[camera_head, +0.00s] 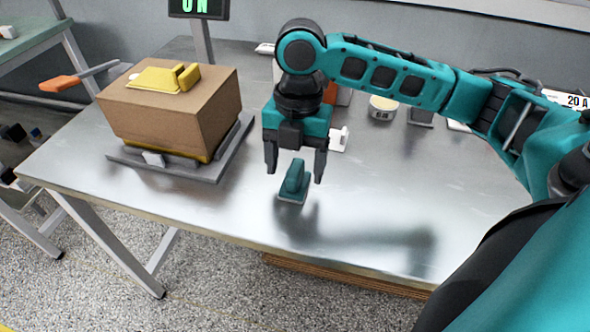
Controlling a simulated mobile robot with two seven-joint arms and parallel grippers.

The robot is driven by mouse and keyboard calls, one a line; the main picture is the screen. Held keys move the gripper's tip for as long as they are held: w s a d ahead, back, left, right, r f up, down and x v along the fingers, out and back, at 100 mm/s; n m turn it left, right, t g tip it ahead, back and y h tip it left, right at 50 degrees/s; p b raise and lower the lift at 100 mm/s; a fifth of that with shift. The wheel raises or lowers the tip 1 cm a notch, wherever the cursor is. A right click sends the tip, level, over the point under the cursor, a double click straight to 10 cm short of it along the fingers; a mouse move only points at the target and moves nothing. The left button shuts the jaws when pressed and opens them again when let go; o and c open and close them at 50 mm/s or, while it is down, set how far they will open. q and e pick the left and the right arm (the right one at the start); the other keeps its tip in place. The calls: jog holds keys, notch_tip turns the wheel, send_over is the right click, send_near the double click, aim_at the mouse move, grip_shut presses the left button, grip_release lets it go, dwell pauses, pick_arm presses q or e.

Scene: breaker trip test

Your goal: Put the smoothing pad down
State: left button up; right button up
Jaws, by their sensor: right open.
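The smoothing pad (293,184), a small teal block with a raised grip on a flat base, rests on the metal table (350,225) near its front edge. My right gripper (295,172) is open above the pad, pointing down. One finger is on each side of the pad's grip, with gaps showing, and it holds nothing. My left gripper is not in the picture.
A cardboard box (165,118) with a yellow handled piece (165,77) on top sits on a grey platform (180,170) at the left. A white item (339,139) and a round tin (382,107) stand behind the gripper. The table's front right is clear.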

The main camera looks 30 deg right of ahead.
aim_at(297, 162)
jog(key=r, duration=0.2)
jog(key=r+p, duration=0.1)
jog(key=r, duration=0.2)
jog(key=r+p, duration=0.1)
jog(key=r, duration=0.2)
jog(key=shift+w+d+r, duration=0.25)
jog(key=shift+w+d, duration=0.1)
jog(key=shift+w, duration=0.05)
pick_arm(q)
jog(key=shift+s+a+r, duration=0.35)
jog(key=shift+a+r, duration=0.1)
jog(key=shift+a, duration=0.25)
pick_arm(e)
jog(key=shift+r, duration=0.4)
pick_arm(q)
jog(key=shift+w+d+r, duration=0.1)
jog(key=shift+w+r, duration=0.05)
